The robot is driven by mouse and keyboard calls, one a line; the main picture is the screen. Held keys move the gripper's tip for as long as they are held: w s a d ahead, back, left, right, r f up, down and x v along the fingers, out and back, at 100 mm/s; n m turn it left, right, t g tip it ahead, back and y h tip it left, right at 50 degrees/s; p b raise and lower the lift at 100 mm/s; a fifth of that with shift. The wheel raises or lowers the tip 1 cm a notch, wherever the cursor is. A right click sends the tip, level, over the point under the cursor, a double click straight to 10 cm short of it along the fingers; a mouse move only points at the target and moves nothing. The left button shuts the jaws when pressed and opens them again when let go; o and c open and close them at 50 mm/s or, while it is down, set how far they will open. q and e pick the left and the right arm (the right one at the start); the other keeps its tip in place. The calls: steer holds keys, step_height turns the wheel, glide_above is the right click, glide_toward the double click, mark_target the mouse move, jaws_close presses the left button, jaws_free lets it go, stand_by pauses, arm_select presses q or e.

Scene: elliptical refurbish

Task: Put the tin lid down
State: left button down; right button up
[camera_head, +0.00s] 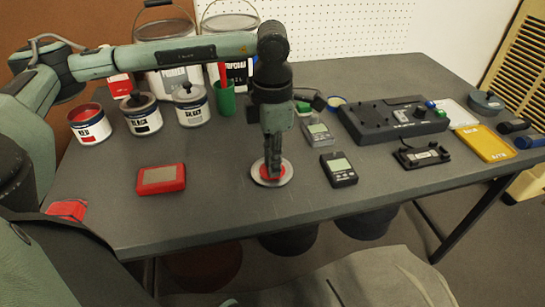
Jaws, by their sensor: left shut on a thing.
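The tin lid (285,179) is a round disc with a silver rim and a red middle. It is over the bare front middle of the grey table, flat; I cannot tell whether it touches the top. My left gripper (272,172) points straight down and is shut on the lid, its fingertips covering part of the red middle. The open red tin (91,134), with red paint showing at its top, stands at the table's left. My right gripper is not in view.
The table (220,215) has free room around the lid. A red-framed device (161,178) lies left and a black meter (338,169) right. Black (142,116) and silver (191,107) tins and a green cup (225,101) stand behind. A black console (393,121) is further right.

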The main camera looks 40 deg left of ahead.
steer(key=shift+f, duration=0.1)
arm_select(q)
steer(key=shift+f, duration=0.1)
steer(key=c, duration=1.4)
jaws_free()
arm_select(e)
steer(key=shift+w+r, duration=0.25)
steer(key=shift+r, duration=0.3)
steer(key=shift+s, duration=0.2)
